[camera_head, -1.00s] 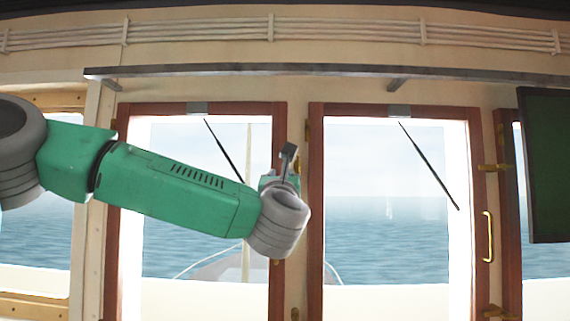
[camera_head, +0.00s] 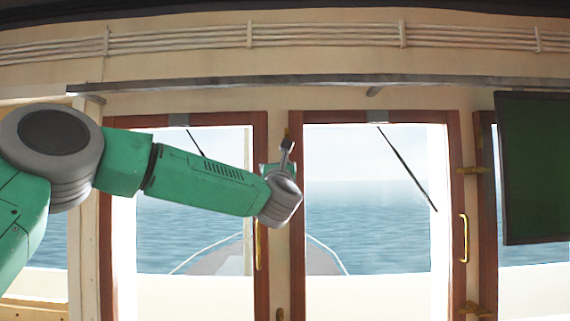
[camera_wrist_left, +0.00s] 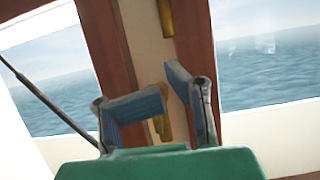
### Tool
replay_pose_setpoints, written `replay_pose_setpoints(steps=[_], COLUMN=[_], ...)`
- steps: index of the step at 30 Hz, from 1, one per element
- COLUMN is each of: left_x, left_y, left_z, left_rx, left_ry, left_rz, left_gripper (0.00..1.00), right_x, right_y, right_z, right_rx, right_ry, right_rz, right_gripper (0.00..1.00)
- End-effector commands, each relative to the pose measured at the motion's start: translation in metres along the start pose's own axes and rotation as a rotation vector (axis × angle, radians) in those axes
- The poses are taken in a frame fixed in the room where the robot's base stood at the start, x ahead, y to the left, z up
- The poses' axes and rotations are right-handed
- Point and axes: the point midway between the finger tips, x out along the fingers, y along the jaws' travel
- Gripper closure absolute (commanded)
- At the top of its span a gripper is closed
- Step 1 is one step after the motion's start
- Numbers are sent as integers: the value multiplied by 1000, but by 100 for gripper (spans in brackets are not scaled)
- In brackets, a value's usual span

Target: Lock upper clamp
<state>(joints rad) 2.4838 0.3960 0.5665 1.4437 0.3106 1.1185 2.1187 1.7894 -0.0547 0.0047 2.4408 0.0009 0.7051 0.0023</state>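My left gripper (camera_head: 287,146) is raised in front of the cream post between the two wooden-framed doors, near the upper part of the frames. In the left wrist view its two blue-padded fingers (camera_wrist_left: 166,82) are apart, with nothing held. A brass fitting (camera_wrist_left: 162,126), probably the upper clamp, shows on the post between and behind the fingers. It is partly covered, and I cannot tell whether it touches them. In the head view the gripper and wrist hide that spot. Another brass piece (camera_wrist_left: 166,18) sits higher up. My right gripper is out of view.
The left door (camera_head: 120,240) and right door (camera_head: 297,240) have glass panes with sea behind. The right door has a brass handle (camera_head: 463,238) and a clamp (camera_head: 474,170). A dark screen (camera_head: 535,165) hangs at right. A grey rail (camera_head: 320,80) runs above.

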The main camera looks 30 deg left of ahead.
Motion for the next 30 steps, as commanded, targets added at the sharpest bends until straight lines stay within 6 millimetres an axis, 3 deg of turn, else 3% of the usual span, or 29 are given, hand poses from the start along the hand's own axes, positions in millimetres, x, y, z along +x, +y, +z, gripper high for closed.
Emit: replay_pose_setpoints(steps=[2,3,30], left_x=[3,3,-1], left_y=[9,9,2], left_z=[-7,-8,-10], left_rx=[3,3,67], left_ry=[9,10,16], left_rz=[17,17,-14], left_gripper=[79,100,100], right_x=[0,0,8], right_y=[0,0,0], right_z=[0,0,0], right_rx=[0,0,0], right_ry=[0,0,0], right_rz=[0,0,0], right_gripper=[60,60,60])
